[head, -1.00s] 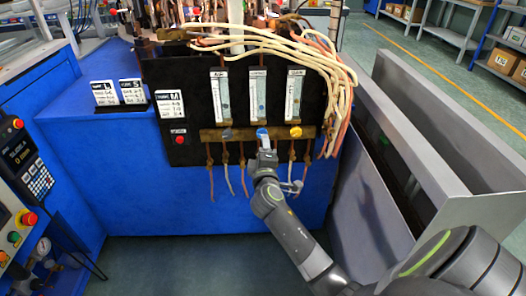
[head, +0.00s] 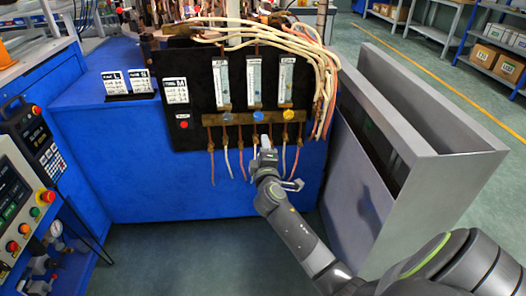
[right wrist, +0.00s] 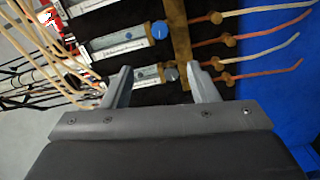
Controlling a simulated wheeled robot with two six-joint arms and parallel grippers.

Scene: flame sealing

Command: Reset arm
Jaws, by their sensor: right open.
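My right gripper (head: 267,142) is in front of the black panel (head: 190,133), just below the middle blue knob (head: 258,116). In the right wrist view its two fingers (right wrist: 160,80) are spread, with nothing held between them. My left gripper is not in view.
Three flow tubes (head: 254,82) stand above the knobs, and thin hoses (head: 212,165) hang below the brass bar. Pale cables (head: 325,65) loop at the panel's right. A grey metal enclosure (head: 430,160) stands to the right, beside my right arm. A control panel (head: 20,215) is at left.

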